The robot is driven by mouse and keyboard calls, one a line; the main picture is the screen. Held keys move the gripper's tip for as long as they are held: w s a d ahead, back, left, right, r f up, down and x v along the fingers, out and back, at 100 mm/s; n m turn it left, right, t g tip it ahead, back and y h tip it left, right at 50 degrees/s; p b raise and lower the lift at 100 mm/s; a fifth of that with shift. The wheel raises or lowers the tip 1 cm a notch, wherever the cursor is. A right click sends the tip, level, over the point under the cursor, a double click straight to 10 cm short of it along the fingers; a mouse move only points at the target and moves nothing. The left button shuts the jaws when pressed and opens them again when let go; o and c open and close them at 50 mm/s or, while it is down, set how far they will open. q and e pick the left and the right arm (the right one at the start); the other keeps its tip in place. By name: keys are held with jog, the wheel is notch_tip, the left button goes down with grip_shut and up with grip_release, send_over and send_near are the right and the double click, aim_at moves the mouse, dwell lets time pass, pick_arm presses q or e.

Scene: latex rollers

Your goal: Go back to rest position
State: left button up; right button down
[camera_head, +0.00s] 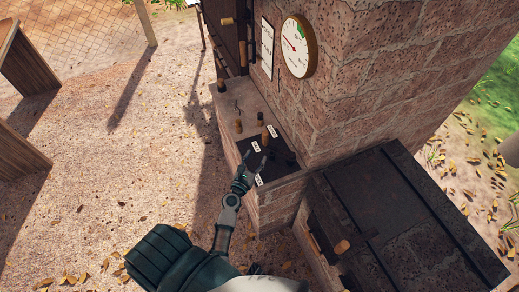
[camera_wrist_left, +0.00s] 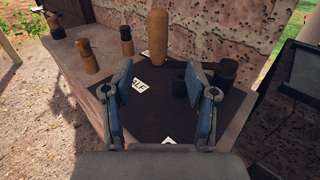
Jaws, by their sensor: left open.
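My left gripper (camera_head: 256,168) is over the front edge of a brick ledge, above a dark mat (camera_head: 275,165). In the left wrist view the left gripper (camera_wrist_left: 162,90) has its two blue-padded fingers wide apart, with nothing between them. A tall wooden handle (camera_wrist_left: 157,38) stands upright beyond the fingers, apart from them. Dark cylinders (camera_wrist_left: 225,72) stand on the mat behind the right finger. My right gripper does not show in either view.
A brick column with a round gauge (camera_head: 299,46) rises behind. A dark metal-topped box (camera_head: 400,210) stands to the right. Gravel ground (camera_head: 120,150) at left is open.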

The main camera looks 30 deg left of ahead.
pick_arm(q)
jog(key=shift+s+d, duration=0.1)
jog(key=shift+s, duration=0.3)
